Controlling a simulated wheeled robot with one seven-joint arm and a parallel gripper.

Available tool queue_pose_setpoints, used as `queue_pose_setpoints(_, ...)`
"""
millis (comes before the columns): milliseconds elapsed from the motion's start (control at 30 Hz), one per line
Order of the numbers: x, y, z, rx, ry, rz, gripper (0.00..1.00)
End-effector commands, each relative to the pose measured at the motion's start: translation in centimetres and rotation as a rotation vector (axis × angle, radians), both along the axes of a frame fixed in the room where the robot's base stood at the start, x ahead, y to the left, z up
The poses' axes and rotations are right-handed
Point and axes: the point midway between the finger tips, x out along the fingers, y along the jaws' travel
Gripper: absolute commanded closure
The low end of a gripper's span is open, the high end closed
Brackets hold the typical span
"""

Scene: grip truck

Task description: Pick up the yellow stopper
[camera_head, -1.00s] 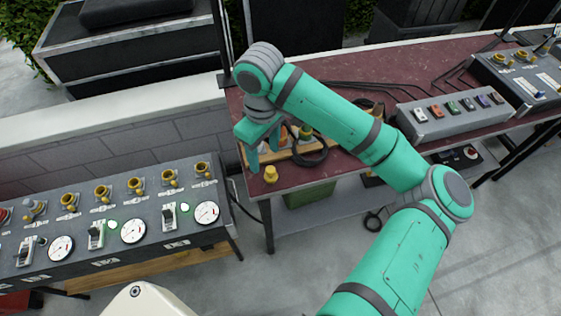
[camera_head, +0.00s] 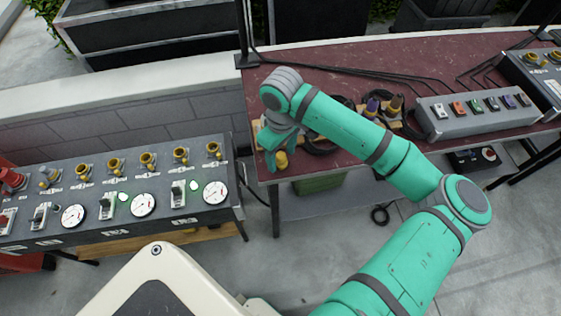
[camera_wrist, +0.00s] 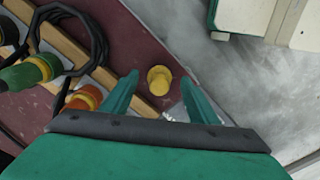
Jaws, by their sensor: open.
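The yellow stopper (camera_head: 282,160) stands near the left front corner of the dark red table (camera_head: 330,82). In the wrist view the stopper (camera_wrist: 159,80) shows between and just beyond the tips of my open gripper (camera_wrist: 158,88), with nothing held. In the head view my gripper (camera_head: 275,158) is right at the stopper and partly covers it. I cannot tell whether the fingers touch it.
A wooden rack with an orange plug (camera_wrist: 84,98), a green plug (camera_wrist: 32,72) and black cable lies close beside the gripper. A grey button box (camera_head: 475,110) is farther right. A control panel (camera_head: 120,195) with gauges stands left, across a gap.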

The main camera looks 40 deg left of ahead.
Motion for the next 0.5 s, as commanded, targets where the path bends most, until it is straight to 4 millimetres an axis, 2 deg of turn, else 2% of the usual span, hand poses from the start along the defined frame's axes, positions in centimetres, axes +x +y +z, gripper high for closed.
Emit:
queue_pose_setpoints(100,0.0,-0.04,-0.87,-0.001,0.0,0.0,0.46)
queue_pose_setpoints(333,-0.02,0.0,-1.02,0.0,0.0,0.0,0.46)
queue_pose_setpoints(367,-0.02,0.0,-1.02,0.0,0.0,0.001,0.48)
queue_pose_setpoints(500,-0.02,0.01,-1.0,0.0,0.0,0.0,0.82)
